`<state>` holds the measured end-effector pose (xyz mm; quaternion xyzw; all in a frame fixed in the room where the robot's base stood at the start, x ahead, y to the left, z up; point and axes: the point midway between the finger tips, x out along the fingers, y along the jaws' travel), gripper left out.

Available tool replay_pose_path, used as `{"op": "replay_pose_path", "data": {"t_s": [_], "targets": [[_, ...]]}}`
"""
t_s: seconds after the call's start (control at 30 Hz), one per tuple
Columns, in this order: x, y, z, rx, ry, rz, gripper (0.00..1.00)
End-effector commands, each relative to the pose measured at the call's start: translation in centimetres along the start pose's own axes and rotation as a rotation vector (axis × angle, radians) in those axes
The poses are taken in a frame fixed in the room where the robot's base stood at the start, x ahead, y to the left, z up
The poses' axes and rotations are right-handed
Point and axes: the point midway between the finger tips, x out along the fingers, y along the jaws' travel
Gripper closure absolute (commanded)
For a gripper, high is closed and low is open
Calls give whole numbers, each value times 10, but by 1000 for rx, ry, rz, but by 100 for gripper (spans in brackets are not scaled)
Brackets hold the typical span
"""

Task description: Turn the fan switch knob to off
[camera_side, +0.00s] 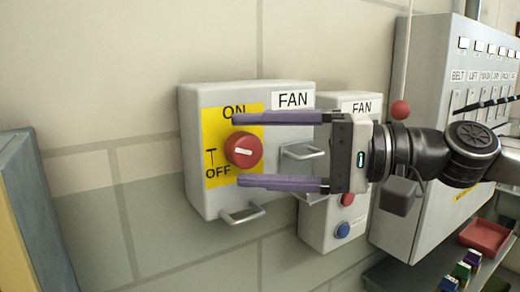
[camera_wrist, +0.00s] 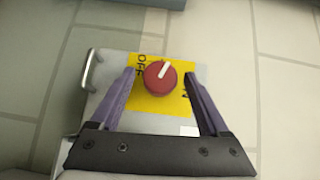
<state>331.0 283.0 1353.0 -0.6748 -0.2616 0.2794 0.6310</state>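The fan switch knob (camera_side: 243,151) is red and round with a white mark, on a yellow plate (camera_side: 217,180) marked ON above and OFF below. The plate is on the grey FAN box (camera_side: 200,120). In the side view the white mark lies close to level. In the wrist view, the knob (camera_wrist: 160,78) has its mark tilted up and slightly right, with OFF to its left. My gripper (camera_side: 238,149) is open, with purple fingers above and below the knob. In the wrist view its fingers (camera_wrist: 160,75) show a gap on both sides of the knob.
Wire handles stick out from the box's lower edge (camera_side: 242,216) and right side (camera_side: 302,151). A second FAN box (camera_side: 317,225) with red and blue buttons is behind my gripper. A large labelled panel (camera_side: 440,85) and a shelf with a red tray (camera_side: 486,237) are at right.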

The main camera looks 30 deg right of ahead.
Motion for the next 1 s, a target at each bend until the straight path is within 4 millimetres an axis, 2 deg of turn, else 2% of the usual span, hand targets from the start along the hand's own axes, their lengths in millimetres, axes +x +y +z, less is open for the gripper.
{"op": "replay_pose_path", "data": {"t_s": [0.03,0.07,0.4,1.0], "targets": [[0,0,0,0,0,0,31],[0,0,0,0,0,0,37],[0,0,0,0,0,0,98],[0,-3,1,-73,-4,75,100]]}}
